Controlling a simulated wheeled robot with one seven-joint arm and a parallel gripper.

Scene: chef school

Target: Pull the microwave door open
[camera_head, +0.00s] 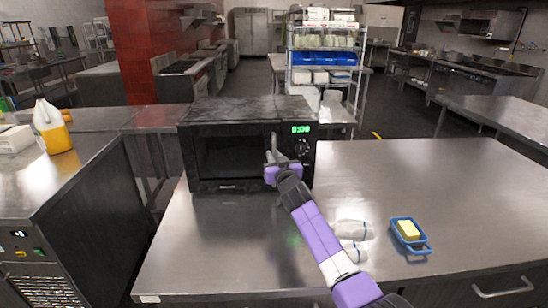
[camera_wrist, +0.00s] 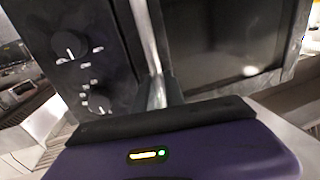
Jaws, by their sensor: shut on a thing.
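The black microwave (camera_head: 250,106) stands on the steel table, its front facing me. Its door (camera_head: 226,155) with a dark window looks closed, flush with the control panel (camera_head: 302,150), which shows a green "0:00". My gripper (camera_head: 273,154) is at the door's right edge, shut on the upright door handle (camera_wrist: 145,30). In the wrist view my gripper's fingers (camera_wrist: 157,92) close around the lower part of the handle. The door window (camera_wrist: 225,45) is to the right of the handle there, and the panel's knobs (camera_wrist: 72,47) are to the left.
The table in front of the door is bare. A jug of yellow liquid (camera_head: 52,128) stands on the left counter.

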